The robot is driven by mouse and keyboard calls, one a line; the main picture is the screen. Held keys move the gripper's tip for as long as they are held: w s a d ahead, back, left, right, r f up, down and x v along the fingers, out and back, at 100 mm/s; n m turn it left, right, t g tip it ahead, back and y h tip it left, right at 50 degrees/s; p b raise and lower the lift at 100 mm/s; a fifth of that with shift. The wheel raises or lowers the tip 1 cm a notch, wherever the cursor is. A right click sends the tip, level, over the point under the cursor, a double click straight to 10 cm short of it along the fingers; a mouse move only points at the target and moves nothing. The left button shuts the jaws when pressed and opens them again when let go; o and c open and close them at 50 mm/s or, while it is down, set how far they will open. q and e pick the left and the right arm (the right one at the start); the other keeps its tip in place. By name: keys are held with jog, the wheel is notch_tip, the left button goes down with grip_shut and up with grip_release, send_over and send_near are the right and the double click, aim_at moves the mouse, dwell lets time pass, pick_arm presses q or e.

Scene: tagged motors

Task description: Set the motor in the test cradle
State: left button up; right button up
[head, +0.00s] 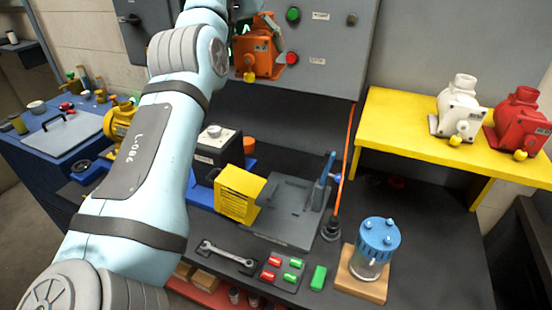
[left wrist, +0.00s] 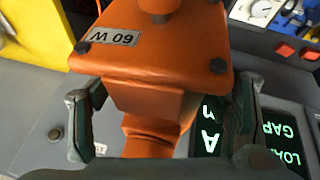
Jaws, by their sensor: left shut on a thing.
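My left gripper (head: 248,22) is shut on an orange motor (head: 257,58) and holds it high in front of the grey wall panel. In the left wrist view the motor (left wrist: 150,45) sits between the two fingers of the gripper (left wrist: 163,112); its white tag is upside down and seems to read 60 W. The arm partly hides the gripper in the head view. A grey fixture (head: 290,222) with a yellow block (head: 238,196) and a blue lever (head: 325,180), which looks like the test cradle, stands empty on the dark bench below. My right gripper is not in view.
A white motor (head: 459,112) and a red motor (head: 520,122) stand on a yellow shelf (head: 400,110). A yellow motor (head: 118,122) is at left, partly behind my arm.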

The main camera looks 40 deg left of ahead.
aim_at(274, 75)
pick_arm(q)
jog(key=x, duration=0.2)
jog(key=d+x, duration=0.1)
jog(key=x, duration=0.5)
jog(key=shift+w+d+f, duration=0.15)
jog(key=shift+w+d, duration=0.05)
jog(key=shift+d, duration=0.15)
jog(key=shift+m+h, duration=0.4)
jog(key=shift+m, duration=0.4)
jog(key=d+f, duration=0.1)
jog(key=f, duration=1)
jog(key=w+d+f+b, duration=0.1)
jog(key=d+f, duration=0.1)
jog(key=f, duration=1)
jog(key=d+f+b, duration=0.1)
jog(key=d+f, duration=0.1)
jog(key=f, duration=1)
jog(key=shift+w, duration=0.15)
jog(key=o, duration=1.9)
jog(key=shift+d, duration=0.15)
jog(key=shift+o, duration=0.2)
jog(key=shift+s, duration=0.2)
jog(key=shift+r, duration=0.1)
